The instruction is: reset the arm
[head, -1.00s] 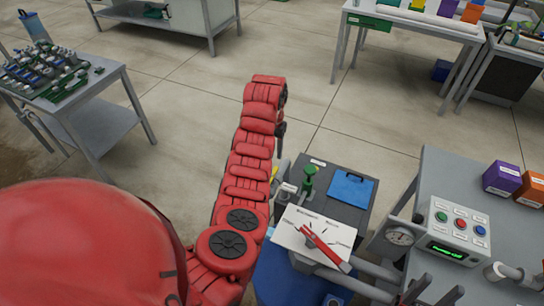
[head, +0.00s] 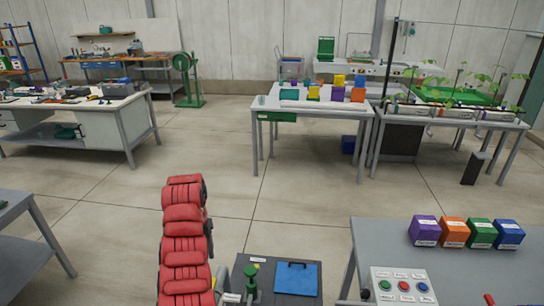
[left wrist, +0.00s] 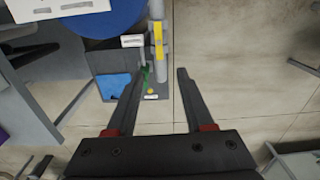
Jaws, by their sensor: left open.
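My red segmented arm (head: 184,240) stands upright from the bottom of the head view, left of the dark skid box. Its gripper is not clearly visible there. In the left wrist view, my left gripper (left wrist: 160,76) is open, its two dark fingers apart with nothing between them. The fingers point toward the small green valve and the yellow-marked grey pipe (left wrist: 158,45), with bare floor below and right. My right gripper is in neither view.
A dark box with a blue plate (head: 296,278) and a green valve (head: 251,280) stands right of the arm. A grey table (head: 380,240) holds several colored boxes and a button panel (head: 402,287). Workbenches stand farther back. The floor (head: 120,215) behind the arm is clear.

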